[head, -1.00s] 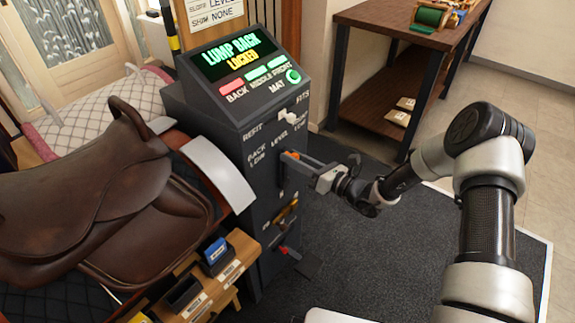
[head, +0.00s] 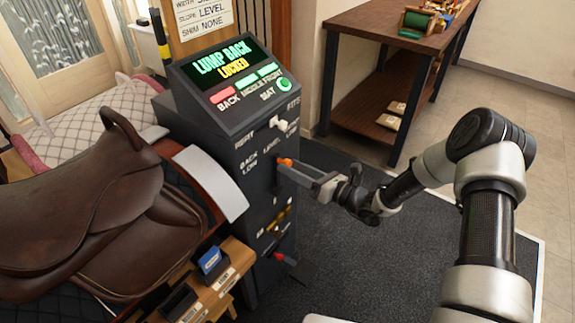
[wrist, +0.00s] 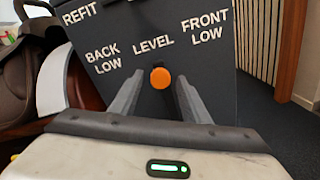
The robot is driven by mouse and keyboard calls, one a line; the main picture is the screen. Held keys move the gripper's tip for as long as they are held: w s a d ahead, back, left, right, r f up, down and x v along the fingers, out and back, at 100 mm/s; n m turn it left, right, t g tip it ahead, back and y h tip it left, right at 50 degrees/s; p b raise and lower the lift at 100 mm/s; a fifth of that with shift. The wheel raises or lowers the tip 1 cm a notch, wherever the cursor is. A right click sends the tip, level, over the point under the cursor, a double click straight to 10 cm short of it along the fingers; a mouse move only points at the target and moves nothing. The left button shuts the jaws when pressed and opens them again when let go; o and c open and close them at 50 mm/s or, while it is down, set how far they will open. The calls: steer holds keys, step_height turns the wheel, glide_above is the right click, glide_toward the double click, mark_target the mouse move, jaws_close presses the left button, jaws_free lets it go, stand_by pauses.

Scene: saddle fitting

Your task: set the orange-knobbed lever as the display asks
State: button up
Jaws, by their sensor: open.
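The orange knob (wrist: 161,78) of the lever sits just below the word LEVEL in the wrist view, with BACK LOW to its left and FRONT LOW to its right. It also shows in the head view (head: 285,161) on the dark cabinet's face. My gripper (wrist: 158,80) is open, with one finger on each side of the knob and visible gaps between. The display (head: 225,66) reads LUMP BACK and LOCKED. Below it, the BACK light is red; the MIDDLE, FRONT and MAT lights are green. The lever's shaft is hidden behind the knob in the wrist view.
A card (head: 207,14) above the display reads SLOPE LEVEL, SHIM NONE. A white handle (head: 279,122) is above the lever, by REFIT and FITS. Lower on the cabinet are a yellow lever and a red one (head: 279,257). A brown saddle (head: 75,205) stands left.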

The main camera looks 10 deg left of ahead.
steer(key=p+v, duration=0.1)
steer(key=v, duration=1.4)
steer(key=shift+s+a, duration=0.1)
steer(key=s+r+n+g+h, duration=0.6)
steer(key=s+r+n+g, duration=0.2)
steer(key=s+r+n, duration=0.55)
steer(key=s+d+r+n+t+h, duration=0.4)
steer(key=s+d+r+n+h, duration=0.1)
steer(key=d+r+n, duration=0.25)
steer(key=s+d+r+n+t+h, duration=0.3)
steer(key=s+d+r+n+h, duration=0.25)
steer(key=d+r, duration=0.2)
step_height(320, 180, up, 18)
steer(key=p, duration=1.8)
steer(key=shift+a+n, duration=0.4)
steer(key=shift+n, duration=0.05)
steer(key=shift+w, duration=0.15)
